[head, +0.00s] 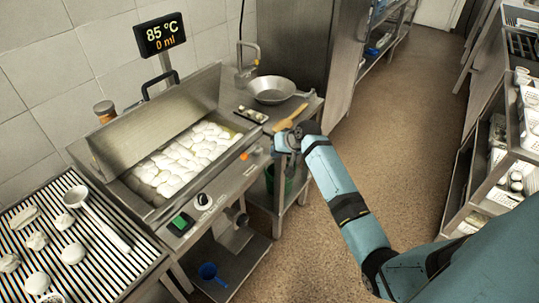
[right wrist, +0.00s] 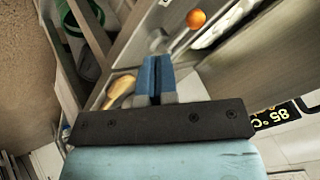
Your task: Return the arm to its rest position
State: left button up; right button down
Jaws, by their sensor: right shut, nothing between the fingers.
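My right arm reaches in from the lower right of the head view. Its right gripper (head: 281,144) is by the front edge of the metal counter, just right of the fryer. In the right wrist view the blue fingers of the right gripper (right wrist: 154,78) are pressed together with nothing between them. My left gripper is in neither view.
A fryer basin (head: 215,128) full of white pieces stands left of the gripper. A wooden-handled tool (head: 291,117) and a metal pan (head: 271,91) lie on the counter close by. A green bin (head: 270,181) is below. The floor (head: 310,240) is open.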

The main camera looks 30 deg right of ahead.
jog(key=s+a+f+n+h, duration=0.1)
jog(key=s+a+f, duration=0.2)
jog(key=s, duration=0.2)
jog(key=s+a+f+n+t+p, duration=0.1)
jog(key=s+a+f, duration=0.15)
jog(key=s, duration=0.25)
jog(key=s+a+f+n+h, duration=0.1)
jog(key=s+a+f, duration=0.15)
jog(key=s, duration=0.25)
jog(key=s+a+n+t+y, duration=0.1)
jog(key=s+a+n, duration=0.1)
jog(key=s+a, duration=0.4)
jog(key=s+a+n+t+y+p, duration=0.1)
jog(key=s+a, duration=0.5)
jog(key=s, duration=0.6)
jog(key=shift+s+a+n+t, duration=0.15)
jog(key=shift+s+n+t, duration=0.15)
jog(key=shift+n, duration=0.2)
